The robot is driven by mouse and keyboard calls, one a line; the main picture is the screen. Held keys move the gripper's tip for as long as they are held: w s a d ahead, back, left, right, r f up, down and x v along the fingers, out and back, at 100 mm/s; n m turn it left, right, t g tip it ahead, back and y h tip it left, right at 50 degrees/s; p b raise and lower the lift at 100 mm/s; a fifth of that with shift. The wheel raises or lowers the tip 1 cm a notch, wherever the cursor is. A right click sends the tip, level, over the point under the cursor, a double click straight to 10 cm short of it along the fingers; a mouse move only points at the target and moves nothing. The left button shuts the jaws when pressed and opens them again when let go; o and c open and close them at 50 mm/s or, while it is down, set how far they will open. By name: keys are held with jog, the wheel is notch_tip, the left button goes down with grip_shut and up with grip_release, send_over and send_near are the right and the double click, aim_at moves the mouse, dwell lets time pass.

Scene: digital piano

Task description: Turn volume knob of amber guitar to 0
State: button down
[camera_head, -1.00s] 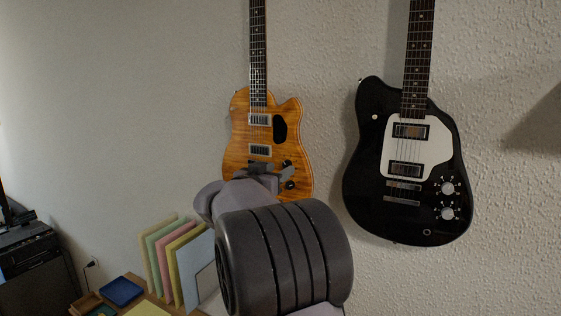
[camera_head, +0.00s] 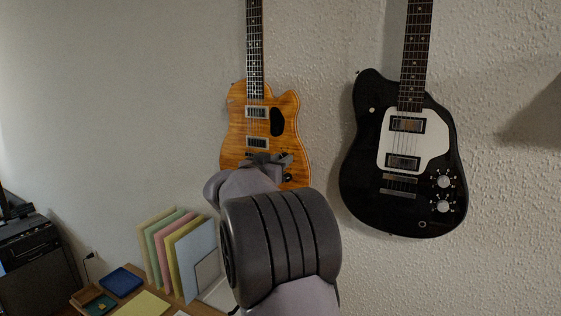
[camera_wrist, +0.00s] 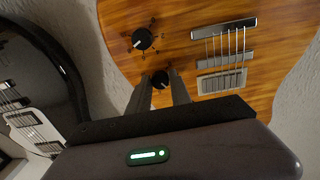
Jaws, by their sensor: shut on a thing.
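The amber guitar (camera_head: 240,135) hangs on the wall in the head view. In the wrist view its body (camera_wrist: 175,20) appears upside down, with two black knobs. My gripper (camera_head: 268,160) is at the guitar's lower right part, in front of the wrist. In the wrist view the two fingers of my gripper (camera_wrist: 162,88) are shut on the knob nearer to me (camera_wrist: 160,78), one on each side. The other knob (camera_wrist: 142,38), with tick marks around it, stands free. No labels are readable, and I cannot tell the held knob's setting.
A black guitar (camera_head: 365,190) hangs to the right and also shows at the left of the wrist view (camera_wrist: 50,65). The amber guitar's metal pickup (camera_wrist: 222,82) lies close beside the held knob. Upright folders (camera_head: 200,250) and a blue tray (camera_head: 122,280) are at lower left.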

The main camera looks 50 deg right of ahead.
jog(key=shift+f+b, duration=0.15)
jog(key=shift+b, duration=0.3)
jog(key=n+b, duration=0.2)
jog(key=n, duration=0.4)
jog(key=n+b, duration=0.3)
jog(key=n, duration=0.4)
jog(key=n+b, duration=0.3)
jog(key=n, duration=0.3)
jog(key=shift+s+r+n, duration=0.1)
jog(key=shift+r+n, duration=0.15)
jog(key=shift+n, duration=0.45)
jog(key=c, duration=1.2)
grip_release()
jog(key=shift+o, duration=0.2)
